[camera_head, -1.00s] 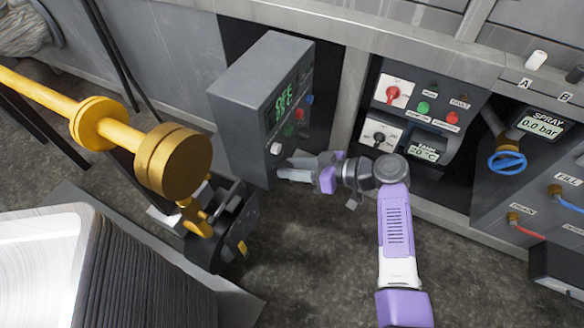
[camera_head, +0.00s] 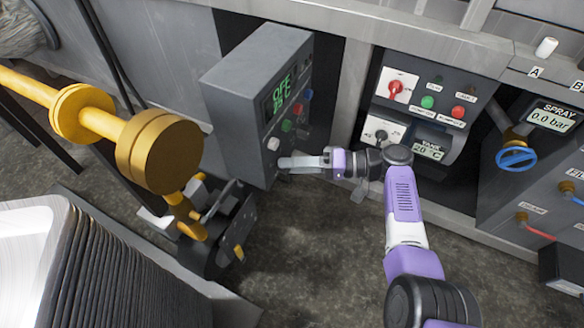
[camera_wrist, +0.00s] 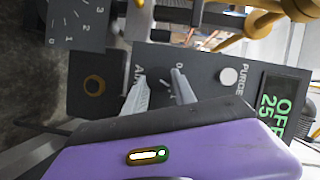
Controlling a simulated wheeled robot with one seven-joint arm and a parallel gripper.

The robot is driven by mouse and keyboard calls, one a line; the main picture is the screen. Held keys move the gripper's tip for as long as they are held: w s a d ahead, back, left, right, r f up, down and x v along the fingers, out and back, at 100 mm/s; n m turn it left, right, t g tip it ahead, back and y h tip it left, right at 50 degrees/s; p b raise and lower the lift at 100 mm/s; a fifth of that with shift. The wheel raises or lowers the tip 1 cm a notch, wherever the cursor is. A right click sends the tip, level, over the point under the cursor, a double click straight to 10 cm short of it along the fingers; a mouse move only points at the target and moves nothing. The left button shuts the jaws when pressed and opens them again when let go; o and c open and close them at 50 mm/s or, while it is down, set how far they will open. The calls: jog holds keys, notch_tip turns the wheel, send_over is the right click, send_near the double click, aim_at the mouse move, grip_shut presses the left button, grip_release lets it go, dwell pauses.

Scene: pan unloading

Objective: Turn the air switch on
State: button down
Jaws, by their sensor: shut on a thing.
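The grey control box (camera_head: 238,110) stands left of centre in the head view, with a green display (camera_head: 281,95) reading OFF. My gripper (camera_head: 281,163) reaches its lower front from the right. In the wrist view, my gripper (camera_wrist: 159,80) has its two fingertips on either side of a dark knob (camera_wrist: 160,93) on the panel, shut on it. A partly hidden label starting with "A" is beside the left finger and a "0" mark is near the right finger. The knob is mostly hidden, so its exact angle is unclear.
A white PURGE button (camera_wrist: 228,77) sits beside the knob. Red, blue and green buttons are above it in the head view. A yellow pipe (camera_head: 160,155) and stacked trays (camera_head: 110,260) are at left.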

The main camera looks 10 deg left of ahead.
jog(key=shift+f+m+y+b, duration=0.2)
jog(key=shift+m+y+b, duration=0.65)
jog(key=shift+m, duration=0.95)
jog(key=c, duration=1)
grip_release()
jog(key=shift+w+d, duration=0.2)
jog(key=shift+d, duration=3.75)
